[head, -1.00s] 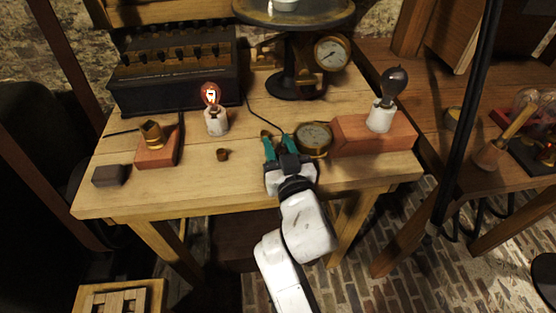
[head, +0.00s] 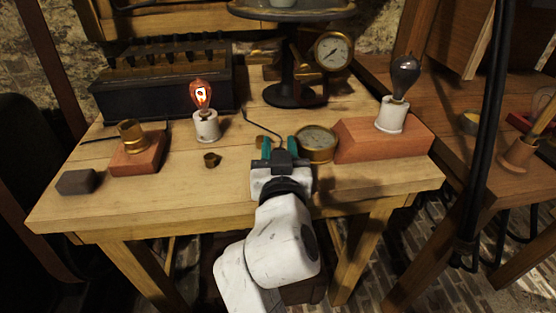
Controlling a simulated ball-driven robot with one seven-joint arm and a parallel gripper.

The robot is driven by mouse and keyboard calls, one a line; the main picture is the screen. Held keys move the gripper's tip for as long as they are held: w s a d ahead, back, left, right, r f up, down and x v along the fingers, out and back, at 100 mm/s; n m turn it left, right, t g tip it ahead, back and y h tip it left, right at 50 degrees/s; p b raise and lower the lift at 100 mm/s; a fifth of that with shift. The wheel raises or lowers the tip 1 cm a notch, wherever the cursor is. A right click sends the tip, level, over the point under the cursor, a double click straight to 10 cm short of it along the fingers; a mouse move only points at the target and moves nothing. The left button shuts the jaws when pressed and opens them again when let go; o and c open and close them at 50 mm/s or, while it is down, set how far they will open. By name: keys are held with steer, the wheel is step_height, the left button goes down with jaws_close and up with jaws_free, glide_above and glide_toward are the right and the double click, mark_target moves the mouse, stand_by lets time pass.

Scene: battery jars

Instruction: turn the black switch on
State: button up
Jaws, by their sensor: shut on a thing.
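I cannot clearly make out which thing is the black switch. A small dark block (head: 77,182) lies at the bench's front left. A long black box (head: 165,88) with a row of knobs on top stands at the back left. My gripper (head: 279,146) has teal fingers and is low over the middle of the bench, left of a brass gauge (head: 317,142). It is shut on the end of a thin dark wire (head: 254,124) that curves back over the bench. The fingers hide the held part.
A glowing bulb (head: 202,96) stands in a white holder. A dark bulb (head: 405,78) stands on a wooden base (head: 365,140) at right. The front centre-left bench is clear.

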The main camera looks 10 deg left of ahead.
steer(key=shift+d+m+h+b, duration=0.1)
steer(key=shift+m+h+b, duration=0.7)
steer(key=shift+h+b, duration=0.7)
steer(key=o, duration=1)
steer(key=shift+c, duration=0.2)
steer(key=shift+d+r+y+p, duration=0.1)
steer(key=shift+r+y+p, duration=0.05)
steer(key=shift+y+p, duration=0.4)
steer(key=shift+r+n+y+p, duration=0.2)
steer(key=shift+n+y+p, duration=0.3)
steer(key=shift+p, duration=0.55)
steer(key=shift+w+n+y+p, duration=0.1)
steer(key=shift+n+y+p, duration=0.4)
steer(key=shift+p, duration=0.6)
steer(key=shift+y+p, duration=0.25)
steer(key=shift+p, duration=0.3)
